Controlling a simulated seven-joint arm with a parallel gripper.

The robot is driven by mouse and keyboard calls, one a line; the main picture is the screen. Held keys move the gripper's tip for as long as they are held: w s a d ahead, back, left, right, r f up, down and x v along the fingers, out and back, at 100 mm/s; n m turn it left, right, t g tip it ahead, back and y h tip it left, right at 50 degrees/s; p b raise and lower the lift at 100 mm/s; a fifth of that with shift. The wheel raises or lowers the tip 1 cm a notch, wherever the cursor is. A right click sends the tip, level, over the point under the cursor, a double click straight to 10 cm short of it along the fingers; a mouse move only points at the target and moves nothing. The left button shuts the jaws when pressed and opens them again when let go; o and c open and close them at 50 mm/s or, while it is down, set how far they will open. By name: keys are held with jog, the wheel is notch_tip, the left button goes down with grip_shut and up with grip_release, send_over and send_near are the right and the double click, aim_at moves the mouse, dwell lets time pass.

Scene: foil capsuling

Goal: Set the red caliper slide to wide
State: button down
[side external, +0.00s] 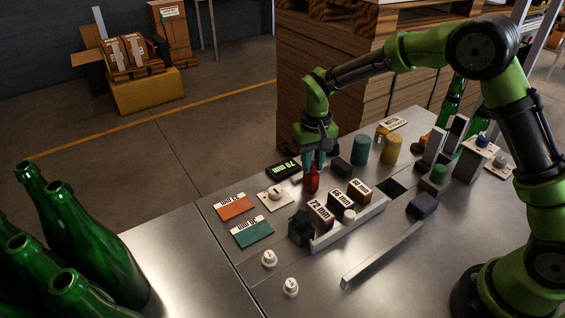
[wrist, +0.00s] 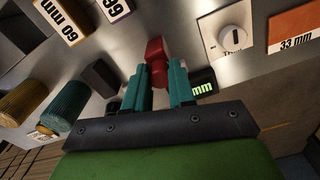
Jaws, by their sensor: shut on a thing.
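The red caliper slide (side external: 311,181) stands on the metal bench beside a black box with a lit green readout (side external: 283,169); the readout's number is hard to read. My gripper (side external: 315,160) points down with its teal fingers shut on the slide. In the wrist view, the red slide (wrist: 157,60) sits between the tips of the two fingers, and part of the readout (wrist: 202,87) shows behind the right finger. The fingers hide the slide's lower part and where it meets the caliper.
A white plate with a knob (side external: 275,196), an orange card (side external: 235,207) and a teal card (side external: 252,231) lie to the left. Teal and yellow cylinders (side external: 391,152) stand behind right. Green bottles (side external: 85,235) fill the left corner.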

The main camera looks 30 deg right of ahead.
aim_at(315, 174)
jog(key=c, duration=0.9)
grip_release()
jog(key=shift+c, duration=0.2)
notch_tip(315, 174, up, 17)
jog(key=s+d+t+y, duration=0.1)
jog(key=s+d+t, duration=0.1)
jog(key=s, duration=1)
jog(key=s+d+r+m+t+y, duration=0.1)
jog(key=s+t, duration=0.4)
jog(key=s, duration=0.6)
jog(key=shift+s+d+r, duration=0.3)
jog(key=shift+s+d, duration=0.1)
jog(key=shift+d, duration=0.35)
